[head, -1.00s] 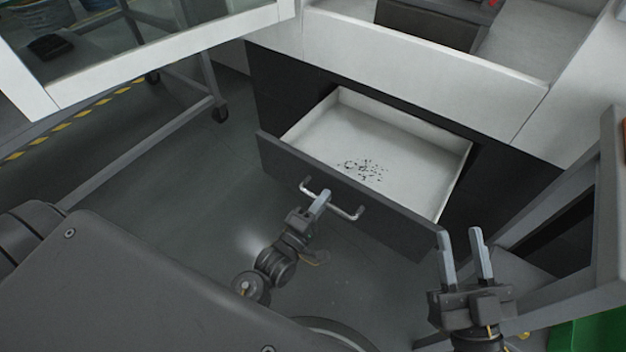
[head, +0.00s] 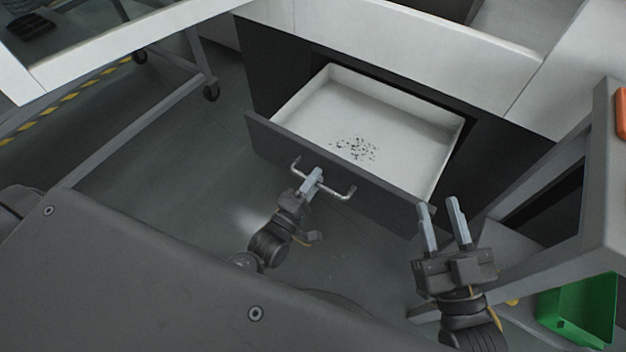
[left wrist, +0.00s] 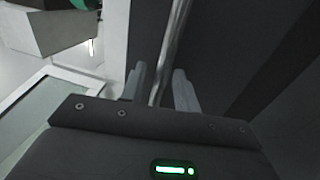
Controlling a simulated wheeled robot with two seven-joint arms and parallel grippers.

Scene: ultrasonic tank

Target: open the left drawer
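The drawer (head: 390,194) has a dark front and a white inside, and it stands well out from the dark cabinet. Small dark specks lie on its floor (head: 410,140). A metal bar handle (head: 347,194) is on its front. My left gripper (head: 314,178) is at the middle of this handle, with its fingers close together around it. In the left wrist view the handle bar (left wrist: 176,40) runs between the two fingers (left wrist: 160,88). My right gripper (head: 438,200) is open and empty, near the right end of the drawer front.
A grey frame stand (head: 598,190) is close on the right, with a green bin (head: 580,312) below it. A wheeled table frame (head: 175,100) stands at the left. The floor (head: 170,180) left of the drawer is clear. A white counter edge (head: 400,55) lies above the drawer.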

